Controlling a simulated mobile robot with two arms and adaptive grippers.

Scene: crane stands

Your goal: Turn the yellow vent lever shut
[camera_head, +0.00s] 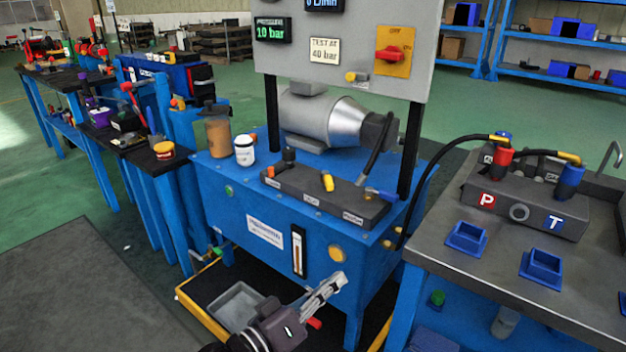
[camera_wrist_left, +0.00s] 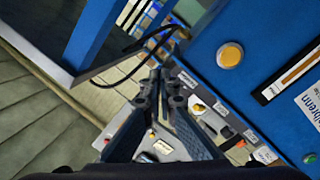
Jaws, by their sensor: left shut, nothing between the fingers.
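The yellow vent lever (camera_head: 328,181) sticks up from the dark manifold block (camera_head: 292,191) on top of the blue power unit. My left gripper (camera_head: 336,282) is in front of the unit's front face, below and apart from the lever. Its fingers also show in the left wrist view (camera_wrist_left: 166,84), shut with nothing between them. I cannot clearly pick out the yellow lever in the wrist view. My right gripper does not show.
The panel above has a pressure display (camera_head: 272,30) reading 10 bar and a red switch (camera_head: 391,54). A motor (camera_head: 320,117) stands behind the block. A workbench (camera_head: 480,265) with hose couplings is at right. A grey tray (camera_head: 236,305) lies below. Floor at left is clear.

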